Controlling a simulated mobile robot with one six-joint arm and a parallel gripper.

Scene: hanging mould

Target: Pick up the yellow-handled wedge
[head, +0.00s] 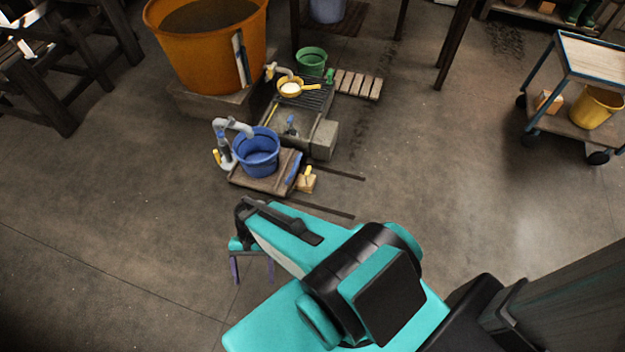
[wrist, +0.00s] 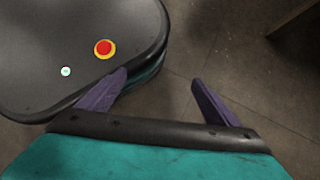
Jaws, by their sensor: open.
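The yellow-handled wedge (head: 307,182) appears in the head view as a small wooden block with an upright yellow handle. It is on the floor at the right edge of the low wooden platform (head: 262,183), close against it; I cannot tell if they touch. My gripper (head: 252,268) is below and left of it in the head view, well apart, with its purple fingers spread and pointing down. In the wrist view my gripper (wrist: 159,77) is open and empty, with bare floor between the fingers. The wedge does not show in the wrist view.
A blue bucket (head: 257,158) and a grey bent pipe (head: 233,127) are on the platform. Behind are a stone trough (head: 325,138), a yellow ladle (head: 290,88), a green bucket (head: 312,60) and a large orange tub (head: 205,55). A trolley (head: 545,122) stands right. Front floor is clear.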

